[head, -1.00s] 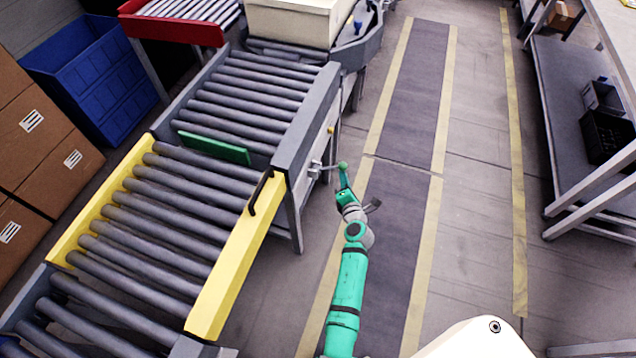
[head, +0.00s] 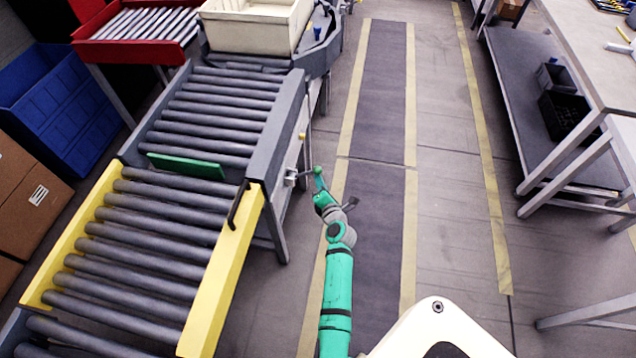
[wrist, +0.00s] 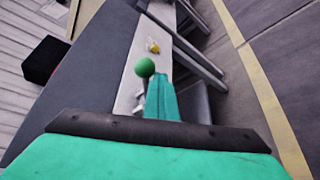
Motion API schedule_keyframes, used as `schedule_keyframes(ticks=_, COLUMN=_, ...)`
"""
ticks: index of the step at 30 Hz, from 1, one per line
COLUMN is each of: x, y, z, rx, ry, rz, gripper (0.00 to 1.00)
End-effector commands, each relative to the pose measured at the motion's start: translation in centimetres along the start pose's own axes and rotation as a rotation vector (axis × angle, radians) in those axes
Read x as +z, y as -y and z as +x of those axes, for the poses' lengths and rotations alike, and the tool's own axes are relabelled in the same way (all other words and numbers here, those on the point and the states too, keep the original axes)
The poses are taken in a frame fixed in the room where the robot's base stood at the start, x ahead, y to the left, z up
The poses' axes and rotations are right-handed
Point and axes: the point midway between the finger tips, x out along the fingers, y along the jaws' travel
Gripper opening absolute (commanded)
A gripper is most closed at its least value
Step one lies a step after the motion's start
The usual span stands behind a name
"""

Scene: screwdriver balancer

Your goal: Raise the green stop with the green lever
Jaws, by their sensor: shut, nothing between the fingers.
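The green stop (head: 187,166) is a flat green plate lying across the conveyor, showing above the rollers. The green lever (head: 317,170) is a grey arm with a round green knob on the conveyor's right side. The knob also shows in the wrist view (wrist: 145,67). My gripper (head: 319,181) is at the lever's end, its fingers close to the knob. In the wrist view the fingers (wrist: 160,92) are shut and empty, just right of the knob. I cannot tell whether they touch it.
A yellow-railed roller section (head: 222,285) with a dark handle (head: 238,205) is at the near end. A cream bin (head: 255,24) stands at the far end of the conveyor. The floor aisle (head: 375,215) to the right is clear, with a grey workbench (head: 575,62) beyond.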

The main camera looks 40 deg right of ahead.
Motion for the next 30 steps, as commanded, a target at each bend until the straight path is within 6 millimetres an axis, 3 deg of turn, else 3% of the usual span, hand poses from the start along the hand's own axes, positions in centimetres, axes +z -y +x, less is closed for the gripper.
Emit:
schedule_keyframes(ticks=1, x=-0.8, y=-2.4, z=0.6, rx=0.034, ry=-0.016, rz=-0.007, gripper=0.00)
schedule_keyframes(ticks=5, x=-1.1, y=-2.0, z=0.7, rx=0.033, ry=-0.019, rz=-0.007, gripper=0.00)
schedule_keyframes(ticks=18, x=-1.9, y=3.3, z=0.6, rx=0.005, ry=-0.004, rz=0.001, gripper=0.00)
schedule_keyframes(ticks=30, x=-4.3, y=0.7, z=-3.5, rx=0.009, ry=-0.019, rz=-0.008, gripper=0.00)
